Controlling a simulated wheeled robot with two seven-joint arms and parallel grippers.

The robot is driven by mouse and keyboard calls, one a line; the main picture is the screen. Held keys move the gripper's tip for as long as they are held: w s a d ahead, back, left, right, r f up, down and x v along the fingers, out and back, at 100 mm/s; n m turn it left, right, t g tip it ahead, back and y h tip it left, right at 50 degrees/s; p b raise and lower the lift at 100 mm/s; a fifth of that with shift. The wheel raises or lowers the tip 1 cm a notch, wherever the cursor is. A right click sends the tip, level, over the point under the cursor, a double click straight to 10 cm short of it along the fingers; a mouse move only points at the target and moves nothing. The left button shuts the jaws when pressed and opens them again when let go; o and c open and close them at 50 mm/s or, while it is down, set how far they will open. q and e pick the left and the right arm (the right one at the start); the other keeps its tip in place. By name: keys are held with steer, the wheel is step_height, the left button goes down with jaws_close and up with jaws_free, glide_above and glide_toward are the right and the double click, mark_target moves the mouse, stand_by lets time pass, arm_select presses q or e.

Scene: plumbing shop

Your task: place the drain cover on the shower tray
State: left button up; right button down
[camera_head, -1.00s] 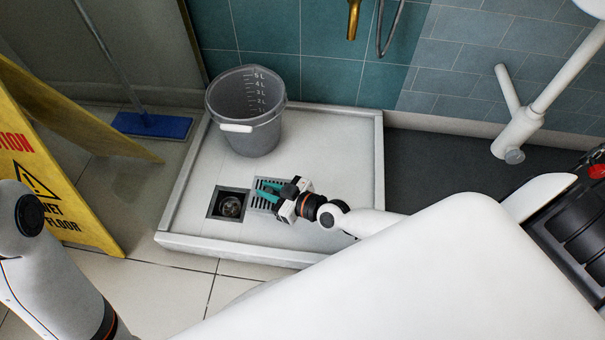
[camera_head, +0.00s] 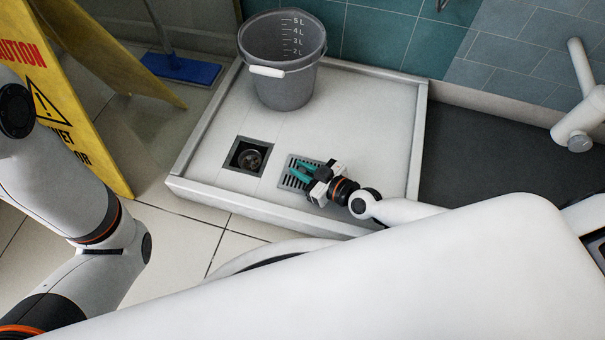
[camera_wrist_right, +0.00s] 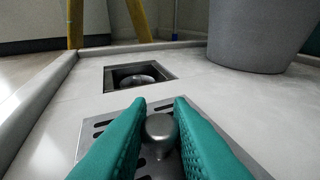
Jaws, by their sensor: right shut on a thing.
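The drain cover (camera_head: 291,182), a square slotted grey plate, lies on the white shower tray (camera_head: 345,100) just right of the square drain opening (camera_head: 249,156). My right gripper (camera_head: 299,172) is over the cover, with its teal fingers pointing left. In the right wrist view, the fingers (camera_wrist_right: 159,104) are shut on the cover's round metal knob (camera_wrist_right: 160,128), one on each side. The cover plate (camera_wrist_right: 104,116) appears to rest flat on the tray or very close to it. The uncovered opening (camera_wrist_right: 138,76) is ahead of the fingers. My left gripper is out of view.
A grey bucket (camera_head: 282,75) stands on the tray behind the opening. A low rim (camera_head: 204,115) edges the tray. A yellow caution sign (camera_head: 75,110) stands left of it, and a blue mop (camera_head: 180,68) is behind the sign. The tray's right part is clear.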

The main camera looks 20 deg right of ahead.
steer(key=shift+f, duration=0.15)
steer(key=c, duration=1.3)
jaws_free()
